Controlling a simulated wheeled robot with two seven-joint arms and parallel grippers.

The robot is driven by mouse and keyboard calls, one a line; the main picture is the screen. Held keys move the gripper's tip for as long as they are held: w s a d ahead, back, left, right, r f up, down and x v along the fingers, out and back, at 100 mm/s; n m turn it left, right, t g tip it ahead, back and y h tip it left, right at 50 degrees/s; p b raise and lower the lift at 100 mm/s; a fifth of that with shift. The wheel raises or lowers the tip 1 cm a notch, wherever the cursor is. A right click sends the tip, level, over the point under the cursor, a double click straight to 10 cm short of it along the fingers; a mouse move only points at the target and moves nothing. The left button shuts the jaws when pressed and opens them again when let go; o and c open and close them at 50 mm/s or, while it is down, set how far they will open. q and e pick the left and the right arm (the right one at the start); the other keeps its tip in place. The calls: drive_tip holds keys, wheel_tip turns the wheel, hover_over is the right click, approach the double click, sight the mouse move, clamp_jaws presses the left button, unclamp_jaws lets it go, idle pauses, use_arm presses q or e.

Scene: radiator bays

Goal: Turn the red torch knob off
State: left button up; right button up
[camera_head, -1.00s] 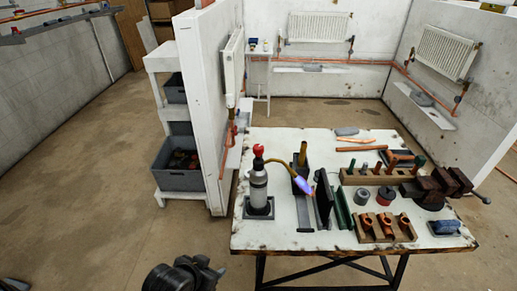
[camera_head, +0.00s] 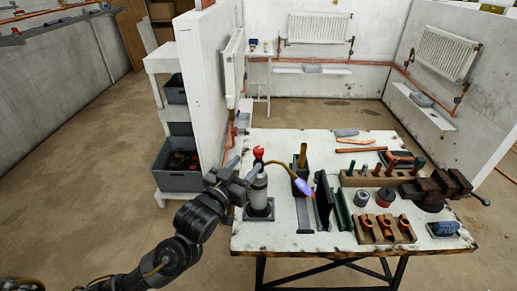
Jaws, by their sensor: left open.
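The torch is a grey cylinder (camera_head: 258,192) standing upright in a dark square base at the left end of the workbench. Its red knob (camera_head: 258,153) sits on top. A hose and a torch head with a blue-violet flame (camera_head: 303,186) are at a stand just right of the cylinder. My left gripper (camera_head: 247,175) is beside the upper left of the cylinder, below the red knob, and covers part of the cylinder. It is open; whether it touches the cylinder I cannot tell. My right gripper is not in view.
The white workbench (camera_head: 285,235) carries a dark upright plate (camera_head: 323,200), a wooden rack with copper fittings (camera_head: 385,229), and a vise (camera_head: 435,187). A white partition wall stands behind its left end. A shelf with grey bins (camera_head: 178,180) is left of it. Open floor lies at left.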

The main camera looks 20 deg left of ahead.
sight(256, 153)
use_arm(q)
drive_tip(key=p+x, duration=0.1)
drive_tip(key=x, duration=0.7)
drive_tip(key=shift+w+p, duration=0.15)
drive_tip(key=shift+p, duration=0.25)
drive_tip(key=c, duration=1)
drive_tip(key=shift+o, duration=0.2)
